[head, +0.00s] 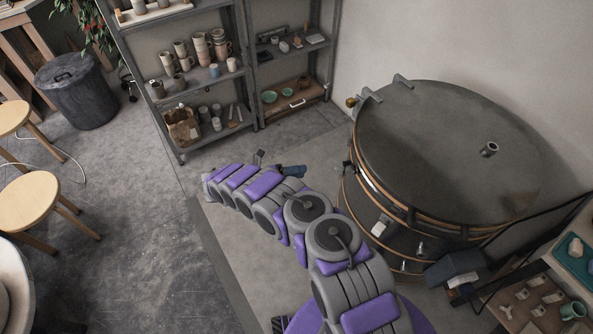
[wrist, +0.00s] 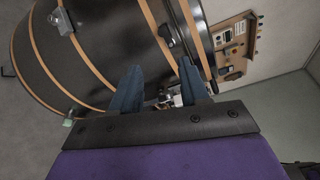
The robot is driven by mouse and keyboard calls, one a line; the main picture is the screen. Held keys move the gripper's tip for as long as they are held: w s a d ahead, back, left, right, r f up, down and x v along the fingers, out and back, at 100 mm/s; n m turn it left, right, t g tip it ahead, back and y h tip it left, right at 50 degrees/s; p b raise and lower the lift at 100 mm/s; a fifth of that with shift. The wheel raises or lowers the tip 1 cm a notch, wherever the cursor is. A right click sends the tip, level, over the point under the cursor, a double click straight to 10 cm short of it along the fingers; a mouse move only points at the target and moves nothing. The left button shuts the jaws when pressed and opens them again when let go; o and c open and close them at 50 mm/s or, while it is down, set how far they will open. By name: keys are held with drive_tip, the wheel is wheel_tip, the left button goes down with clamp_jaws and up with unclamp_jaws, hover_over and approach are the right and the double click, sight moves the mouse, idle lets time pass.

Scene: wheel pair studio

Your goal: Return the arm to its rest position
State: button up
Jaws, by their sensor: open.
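My arm, grey with purple pads, reaches out over the floor from the bottom of the head view. My gripper (head: 292,171) is at its far end, small and dark blue, left of the large round kiln. In the wrist view my gripper (wrist: 157,88) shows two blue fingers spread apart, with nothing held between them. The kiln's dark banded side lies beyond the fingers. I cannot tell how far the fingertips are from it.
The kiln (head: 440,150) stands close on the right. Metal shelves (head: 215,75) with pottery stand at the back. Wooden stools (head: 28,200) and a dark bin (head: 80,92) are on the left. A table with small items (head: 530,300) is at lower right. The floor (head: 130,190) left of my arm is clear.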

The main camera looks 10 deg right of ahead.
drive_tip(key=s+d+r+m+g+y, duration=0.15)
drive_tip(key=d+r+m, duration=0.25)
drive_tip(key=r, duration=0.4)
drive_tip(key=s+d+r+m+g, duration=0.1)
drive_tip(key=d+r+m+g, duration=0.1)
drive_tip(key=d+r+m, duration=0.35)
drive_tip(key=s+d+r+m+g+y, duration=0.3)
drive_tip(key=s+r+m+y, duration=0.2)
drive_tip(key=s+r+m, duration=0.55)
drive_tip(key=s+a+r+m+t+y, duration=0.1)
drive_tip(key=s+a+r+m+y, duration=0.2)
drive_tip(key=s, duration=0.6)
drive_tip(key=s+a+r+m+t+y, duration=0.1)
drive_tip(key=s+a+m+y, duration=0.3)
drive_tip(key=s, duration=0.6)
drive_tip(key=s+a+r+m+t+y, duration=0.1)
drive_tip(key=s+a+r+m+y, duration=0.2)
drive_tip(key=s+m, duration=0.3)
drive_tip(key=s+a+r, duration=0.1)
drive_tip(key=s, duration=0.3)
drive_tip(key=shift+s+a+r+t+y, duration=0.25)
drive_tip(key=shift+a+r+t+y, duration=0.05)
drive_tip(key=shift+a+t+y, duration=0.1)
